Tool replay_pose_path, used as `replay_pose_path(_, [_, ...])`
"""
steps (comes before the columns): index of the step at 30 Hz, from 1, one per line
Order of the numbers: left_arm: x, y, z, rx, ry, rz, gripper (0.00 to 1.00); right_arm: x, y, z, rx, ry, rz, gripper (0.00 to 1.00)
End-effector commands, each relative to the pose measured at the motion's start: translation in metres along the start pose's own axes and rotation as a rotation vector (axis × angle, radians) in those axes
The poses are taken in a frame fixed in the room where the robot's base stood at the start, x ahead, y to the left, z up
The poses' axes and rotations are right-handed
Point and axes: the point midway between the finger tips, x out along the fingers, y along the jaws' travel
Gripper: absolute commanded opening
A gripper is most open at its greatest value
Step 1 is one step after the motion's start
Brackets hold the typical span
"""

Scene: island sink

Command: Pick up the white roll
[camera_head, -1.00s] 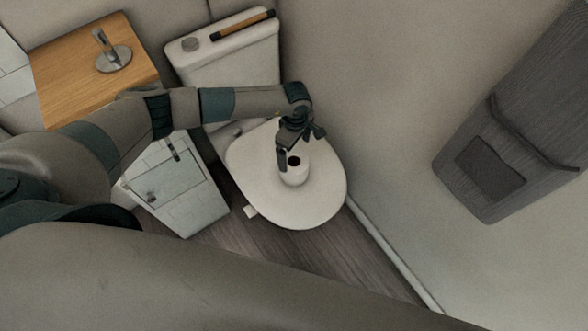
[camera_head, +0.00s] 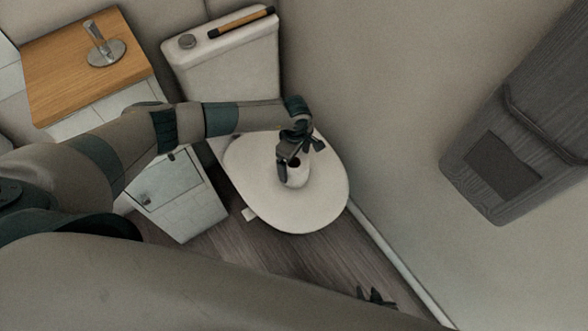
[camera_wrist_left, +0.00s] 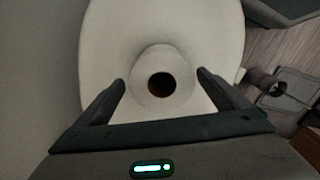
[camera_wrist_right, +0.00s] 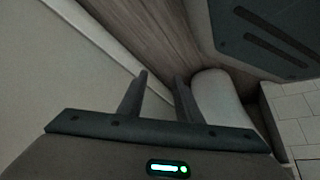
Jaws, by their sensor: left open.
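The white roll (camera_head: 297,178) stands upright on the closed toilet lid (camera_head: 320,205), its dark hole facing up. My left gripper (camera_head: 299,158) is above the lid at the roll. In the left wrist view, the open fingers of my left gripper (camera_wrist_left: 161,79) lie on either side of the roll (camera_wrist_left: 159,60), with a gap at each side. My right gripper (camera_head: 376,296) is low over the floor near the bottom of the head view. In the right wrist view, my right gripper (camera_wrist_right: 162,76) has its fingers apart with nothing between them.
The toilet tank (camera_head: 225,60) stands behind the lid, with a dark and orange stick (camera_head: 241,22) on top. A cabinet (camera_head: 180,200) is left of the toilet. A wooden top (camera_head: 75,60) holds a metal tap (camera_head: 103,48). A wall is close on the right.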

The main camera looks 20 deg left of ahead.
Motion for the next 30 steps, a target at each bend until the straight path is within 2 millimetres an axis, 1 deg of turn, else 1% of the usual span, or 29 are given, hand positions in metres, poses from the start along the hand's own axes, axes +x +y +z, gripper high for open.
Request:
replay_pose_path(5, [0.005, -0.001, 0.0, 0.0, 0.0, -0.001, 0.94, 0.002, 0.001, 0.003, 0.0, -0.009, 0.001, 0.31])
replay_pose_path(8, [0.013, -0.001, -0.001, -0.001, -0.001, -0.001, 0.94, 0.003, 0.005, 0.007, 0.003, -0.035, 0.006, 0.31])
replay_pose_path(14, [0.036, -0.003, -0.002, 0.0, -0.001, -0.001, 0.94, 0.006, 0.015, 0.023, 0.009, -0.114, 0.017, 0.31])
replay_pose_path(18, [0.047, -0.003, -0.002, 0.0, 0.0, -0.001, 0.94, 0.005, 0.02, 0.032, 0.013, -0.17, 0.023, 0.31])
replay_pose_path(23, [0.052, -0.003, -0.002, 0.0, 0.0, 0.0, 0.94, 0.003, 0.024, 0.038, 0.015, -0.206, 0.026, 0.31])
replay_pose_path(30, [0.052, -0.003, -0.002, 0.0, 0.0, 0.0, 0.94, 0.002, 0.024, 0.038, 0.016, -0.21, 0.027, 0.31])
